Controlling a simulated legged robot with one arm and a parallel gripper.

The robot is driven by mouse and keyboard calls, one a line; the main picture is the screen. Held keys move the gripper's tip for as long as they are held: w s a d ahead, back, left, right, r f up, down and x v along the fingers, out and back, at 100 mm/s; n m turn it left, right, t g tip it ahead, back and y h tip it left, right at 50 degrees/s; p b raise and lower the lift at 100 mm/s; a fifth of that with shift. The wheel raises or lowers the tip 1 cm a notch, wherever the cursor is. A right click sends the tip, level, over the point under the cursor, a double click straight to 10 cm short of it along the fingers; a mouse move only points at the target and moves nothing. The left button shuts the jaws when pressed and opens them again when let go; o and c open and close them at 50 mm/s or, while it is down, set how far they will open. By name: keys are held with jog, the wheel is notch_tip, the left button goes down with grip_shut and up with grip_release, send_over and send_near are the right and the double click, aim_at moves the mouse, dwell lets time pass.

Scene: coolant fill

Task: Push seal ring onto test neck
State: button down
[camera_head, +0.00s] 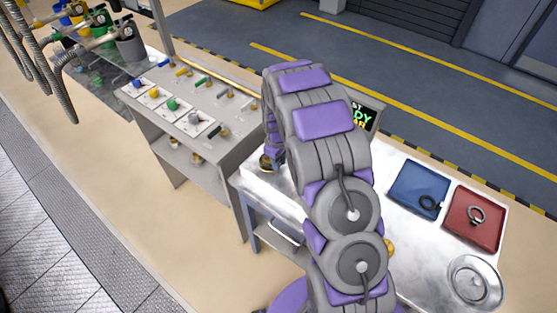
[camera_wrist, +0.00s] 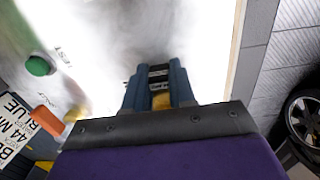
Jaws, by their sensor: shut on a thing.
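In the wrist view my gripper (camera_wrist: 159,72) points at the bright bench top, its two blue-grey fingers close together. Between them show a dark banded piece (camera_wrist: 159,78), which looks like the seal ring edge-on, and a gold piece (camera_wrist: 161,101) nearer the wrist. I cannot tell whether the ring touches the gold piece. In the head view my arm bends down at the bench's left end, where a small brass fitting (camera_head: 266,162) shows beside it; this may be the test neck. My fingers are hidden there.
On the bench (camera_head: 405,270) are a blue tray (camera_head: 408,181) with a black ring, a red tray (camera_head: 468,232) with a grey ring, and a round metal dish (camera_head: 474,281). A display (camera_head: 363,115) is partly behind my arm. A valve panel (camera_head: 180,100) stands left. The wrist view shows a green button (camera_wrist: 39,66).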

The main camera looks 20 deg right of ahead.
jog(key=shift+f, duration=0.7)
jog(key=c, duration=0.9)
grip_release()
jog(key=shift+o, duration=0.2)
jog(key=shift+r, duration=0.1)
notch_tip(320, 180, up, 17)
jog(key=p, duration=0.1)
jog(key=shift+w, duration=0.15)
jog(key=shift+a+r, duration=0.1)
jog(key=s+a+r+m+b, duration=0.1)
jog(key=s+r+m, duration=0.1)
jog(key=s, duration=1.1)
jog(key=s+a+r+m+g+b, duration=0.1)
jog(key=s+a+r+m, duration=0.1)
jog(key=s, duration=1.1)
jog(key=s+a+r+m+b, duration=0.1)
jog(key=s+r+m+b, duration=0.1)
jog(key=s, duration=1.2)
jog(key=shift+a+r+m+g, duration=0.2)
jog(key=shift+r+m+g, duration=0.1)
jog(key=shift+m, duration=0.3)
